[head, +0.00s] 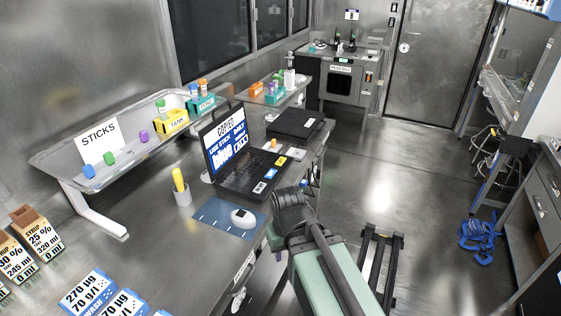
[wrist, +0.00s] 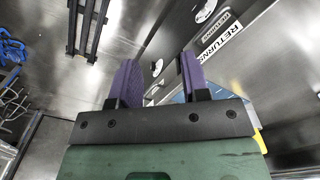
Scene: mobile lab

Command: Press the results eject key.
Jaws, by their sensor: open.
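An open black laptop (head: 240,175) stands on the metal bench. My gripper (wrist: 158,82) is open and empty, with two purple fingers apart in the wrist view. In the head view my arm mostly hides it, low beside the bench's front edge and apart from the laptop. The laptop does not show in the wrist view.
A blue mat (head: 215,222) with a white mouse (head: 243,217) and a cup (head: 182,194) holding a yellow item lie before the laptop. A raised tray (head: 75,165) stands behind. A "RETURNS" label (wrist: 220,38) marks the bench front.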

